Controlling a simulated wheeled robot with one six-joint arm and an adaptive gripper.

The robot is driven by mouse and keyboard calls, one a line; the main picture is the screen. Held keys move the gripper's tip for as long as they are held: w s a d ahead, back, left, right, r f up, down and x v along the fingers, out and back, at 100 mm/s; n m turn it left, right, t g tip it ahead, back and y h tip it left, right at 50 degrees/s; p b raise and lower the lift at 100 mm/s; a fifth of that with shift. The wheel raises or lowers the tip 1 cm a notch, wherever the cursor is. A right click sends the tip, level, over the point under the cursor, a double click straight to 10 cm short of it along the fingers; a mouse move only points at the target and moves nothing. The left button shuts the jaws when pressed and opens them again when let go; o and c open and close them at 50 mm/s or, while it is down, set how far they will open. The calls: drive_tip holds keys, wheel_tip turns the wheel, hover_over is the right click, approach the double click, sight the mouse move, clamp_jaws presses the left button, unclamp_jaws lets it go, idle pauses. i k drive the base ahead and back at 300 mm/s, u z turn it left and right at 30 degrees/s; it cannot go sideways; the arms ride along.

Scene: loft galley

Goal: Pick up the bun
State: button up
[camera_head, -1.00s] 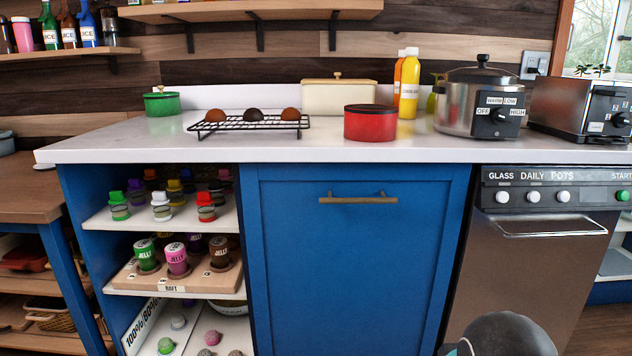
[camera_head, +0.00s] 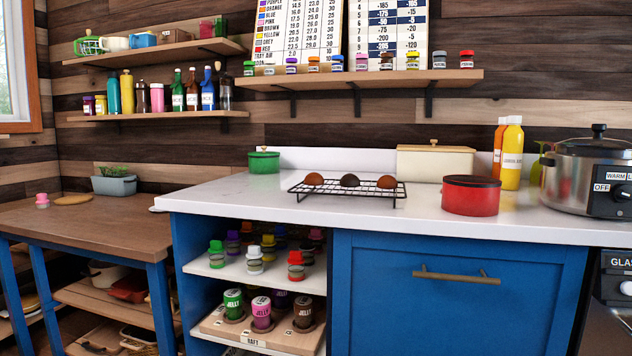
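Three round bun-like items sit in a row on a black wire rack on the white counter. The left bun (camera_head: 314,179) is brown, the middle bun (camera_head: 350,180) is much darker, and the right bun (camera_head: 387,182) is reddish brown. My gripper is not in view.
On the white counter (camera_head: 240,200) stand a green pot (camera_head: 264,162), a cream box (camera_head: 435,163), a red pot (camera_head: 470,196), sauce bottles (camera_head: 512,153) and a slow cooker (camera_head: 590,175). Shelves with jars (camera_head: 263,262) open below. A lower wooden table (camera_head: 95,225) adjoins at left.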

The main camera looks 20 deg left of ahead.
sight(313, 179)
drive_tip(key=u, duration=2.6)
drive_tip(key=i, duration=2)
drive_tip(key=z, duration=0.85)
